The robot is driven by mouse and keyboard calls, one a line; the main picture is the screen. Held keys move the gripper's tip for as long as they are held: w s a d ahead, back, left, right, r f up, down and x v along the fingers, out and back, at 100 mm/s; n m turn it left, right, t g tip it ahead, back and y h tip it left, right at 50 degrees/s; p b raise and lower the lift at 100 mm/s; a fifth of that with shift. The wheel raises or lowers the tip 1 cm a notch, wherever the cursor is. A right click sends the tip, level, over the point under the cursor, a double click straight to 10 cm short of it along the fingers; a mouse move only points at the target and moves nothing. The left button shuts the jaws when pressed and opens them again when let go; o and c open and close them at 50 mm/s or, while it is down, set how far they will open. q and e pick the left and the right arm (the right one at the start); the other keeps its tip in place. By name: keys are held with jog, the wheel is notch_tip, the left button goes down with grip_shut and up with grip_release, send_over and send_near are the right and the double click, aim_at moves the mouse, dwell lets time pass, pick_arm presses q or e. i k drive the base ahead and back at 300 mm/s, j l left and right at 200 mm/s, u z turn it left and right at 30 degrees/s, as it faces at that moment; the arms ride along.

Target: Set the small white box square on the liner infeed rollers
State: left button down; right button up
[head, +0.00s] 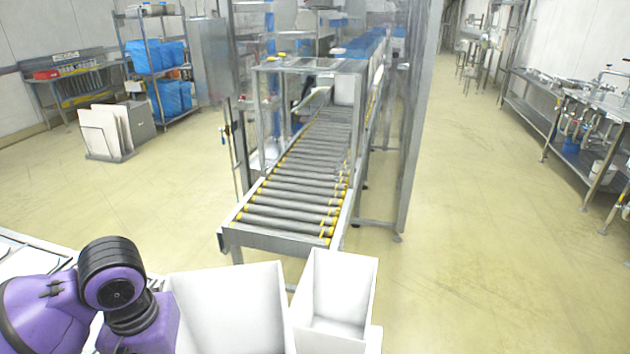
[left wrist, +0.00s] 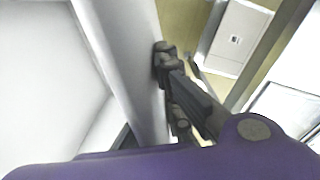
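Two open-topped white boxes stand close together at the bottom of the head view. The narrower, small white box (head: 342,279) is on the right, and a wider white box (head: 233,303) is on its left. The liner infeed rollers (head: 290,205), grey with yellow ends, lie beyond them and hold nothing at the near end. My left arm comes in at the lower left; its gripper is hidden there. In the left wrist view the left gripper (left wrist: 182,92) has a dark finger against or close beside a white box wall (left wrist: 125,55). Its closure is unclear. My right gripper is not in view.
A metal frame (head: 310,66) spans the conveyor farther back, with a white box (head: 344,90) beneath it. A tall post (head: 415,120) stands right of the conveyor. White panels (head: 104,131) stand at left. Open floor lies on both sides.

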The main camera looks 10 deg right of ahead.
aim_at(298, 206)
jog(key=l+z, duration=0.15)
jog(key=z, duration=0.2)
jog(key=l+z, duration=0.1)
jog(key=z, duration=0.25)
jog(key=i+l+z, duration=0.15)
jog(key=l, duration=0.25)
jog(key=i+l+z, duration=0.2)
jog(key=l, duration=0.15)
jog(key=i+l+z, duration=0.15)
jog(key=l, duration=0.2)
jog(key=i+l+z, duration=0.15)
jog(key=l, duration=0.2)
jog(key=i+l+z, duration=0.35)
jog(key=i+l+u, duration=0.15)
jog(key=i+u, duration=0.2)
jog(key=i, duration=0.35)
jog(key=i+u, duration=0.35)
jog(key=i, duration=0.15)
jog(key=i+u, duration=0.3)
jog(key=i, duration=0.2)
jog(key=i+u, duration=1.05)
jog(key=u, duration=0.15)
jog(key=i+u, duration=0.4)
jog(key=u, duration=0.25)
